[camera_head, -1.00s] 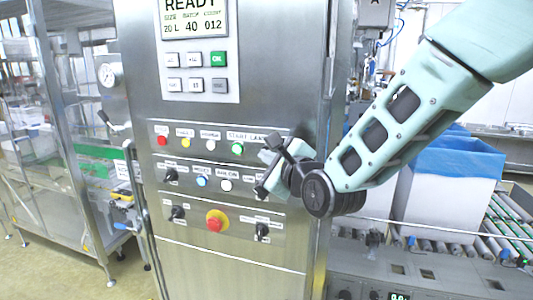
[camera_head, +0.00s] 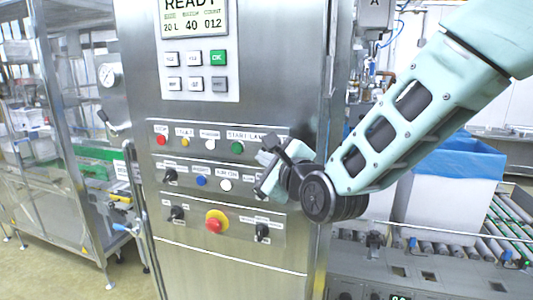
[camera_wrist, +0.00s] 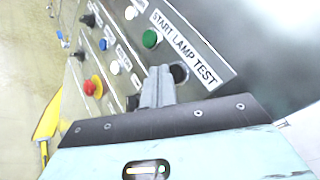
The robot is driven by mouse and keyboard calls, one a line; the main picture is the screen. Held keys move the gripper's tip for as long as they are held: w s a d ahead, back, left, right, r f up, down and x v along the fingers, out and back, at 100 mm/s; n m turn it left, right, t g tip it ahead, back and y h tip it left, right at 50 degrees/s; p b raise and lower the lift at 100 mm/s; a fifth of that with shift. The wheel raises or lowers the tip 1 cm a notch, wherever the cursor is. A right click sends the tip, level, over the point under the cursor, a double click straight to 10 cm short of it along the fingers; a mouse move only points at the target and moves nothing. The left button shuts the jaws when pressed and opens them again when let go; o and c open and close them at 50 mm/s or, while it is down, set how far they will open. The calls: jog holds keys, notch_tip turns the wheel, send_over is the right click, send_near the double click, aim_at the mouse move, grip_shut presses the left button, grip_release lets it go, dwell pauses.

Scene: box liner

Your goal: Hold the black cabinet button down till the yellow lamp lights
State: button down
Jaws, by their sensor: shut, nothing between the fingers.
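The black button (camera_wrist: 180,73) sits at the LAMP TEST label on the cabinet panel in the wrist view. My gripper (camera_wrist: 160,71) is shut and empty. Its fingertips are at the panel beside the button's left edge and partly overlap it in the picture. I cannot tell whether they touch it. In the head view my gripper covers the button. The yellow lamp (camera_head: 186,142) is in the top row of the panel, between the red and white ones, and looks dull and unlit.
A green button (camera_wrist: 151,39) is beside the black one. Lower rows hold dark knobs, a blue (camera_head: 201,181) and a white button (camera_head: 225,184), and a red emergency stop (camera_head: 215,222) on yellow. A conveyor (camera_head: 505,225) and blue-lined box (camera_head: 455,160) stand at right.

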jog(key=shift+s+a+b, duration=0.25)
jog(key=shift+s+b, duration=0.05)
jog(key=shift+s, duration=0.45)
jog(key=shift+s+a+b, duration=0.25)
jog(key=shift+s+a, duration=0.05)
jog(key=shift+s, duration=0.4)
jog(key=shift+s+a+b, duration=0.25)
jog(key=shift+s+b, duration=0.05)
jog(key=shift+s, duration=0.45)
jog(key=s+f+n+g+b, duration=0.2)
jog(key=s+f+n+g, duration=0.45)
jog(key=f+n, duration=0.3)
jog(key=s+d+f+n+g+h+b, duration=0.1)
jog(key=s+d+f+n+g+h, duration=0.2)
jog(key=s+n, duration=0.6)
jog(key=s+d+f+n+g+h+b, duration=0.2)
jog(key=s+d+f+n+g+h, duration=0.2)
jog(key=s, duration=0.9)
jog(key=d+f+n+g, duration=0.2)
jog(key=d+f+n, duration=0.2)
jog(key=d+n, duration=0.2)
jog(key=shift+d, duration=0.15)
jog(key=shift+w, duration=0.1)
